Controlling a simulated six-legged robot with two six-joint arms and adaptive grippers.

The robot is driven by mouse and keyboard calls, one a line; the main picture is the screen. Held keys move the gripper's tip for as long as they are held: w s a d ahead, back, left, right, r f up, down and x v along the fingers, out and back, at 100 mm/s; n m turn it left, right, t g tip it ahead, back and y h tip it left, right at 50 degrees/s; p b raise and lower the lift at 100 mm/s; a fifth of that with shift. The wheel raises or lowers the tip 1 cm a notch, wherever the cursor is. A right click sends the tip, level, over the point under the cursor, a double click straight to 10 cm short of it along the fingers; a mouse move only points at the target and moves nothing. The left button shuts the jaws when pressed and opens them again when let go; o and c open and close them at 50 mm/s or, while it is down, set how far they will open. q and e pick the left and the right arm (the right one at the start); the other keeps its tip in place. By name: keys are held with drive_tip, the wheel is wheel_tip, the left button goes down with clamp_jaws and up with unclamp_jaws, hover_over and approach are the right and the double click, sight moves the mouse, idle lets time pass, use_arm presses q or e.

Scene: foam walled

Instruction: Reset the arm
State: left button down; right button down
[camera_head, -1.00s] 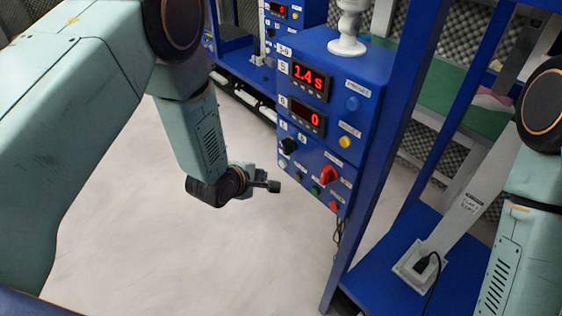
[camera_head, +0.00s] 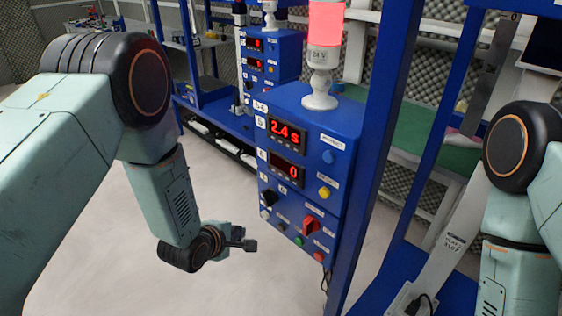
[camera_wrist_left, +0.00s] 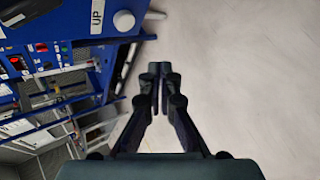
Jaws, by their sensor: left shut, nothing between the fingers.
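My left arm comes in from the left in the head view. Its gripper (camera_head: 248,245) hangs low over the pale floor, just left of the blue control box, apart from it. In the left wrist view the two dark fingers (camera_wrist_left: 155,78) are together at the tips with nothing between them. The blue control box (camera_head: 330,130) has red displays, one reading 2.4 s and one reading 0, with a yellow button, a blue button and a red switch. My right arm shows at the right edge; its gripper is out of view.
A blue frame post (camera_head: 382,120) stands just right of the box. A signal lamp (camera_head: 325,28) glows red on top of it. A second blue box (camera_head: 272,62) stands farther back. The pale floor (camera_head: 90,255) around my left gripper is clear.

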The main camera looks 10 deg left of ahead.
use_arm(q)
drive_tip(key=s+a+f+m+g+y, duration=0.1)
drive_tip(key=s+f+m+g, duration=0.2)
drive_tip(key=s, duration=0.9)
drive_tip(key=s+a+f+m+g+b, duration=0.1)
drive_tip(key=s+a+f+m+g, duration=0.1)
drive_tip(key=s+m, duration=0.6)
drive_tip(key=s+a+f+m+g+y, duration=0.1)
drive_tip(key=s+f+m+g, duration=0.3)
drive_tip(key=s, duration=1.2)
drive_tip(key=shift+s+a+m+y+b, duration=0.2)
drive_tip(key=shift+a+m+y+b, duration=0.1)
drive_tip(key=shift+a+m, duration=0.55)
drive_tip(key=c, duration=2)
unclamp_jaws()
drive_tip(key=shift+d, duration=0.15)
drive_tip(key=shift+c, duration=0.2)
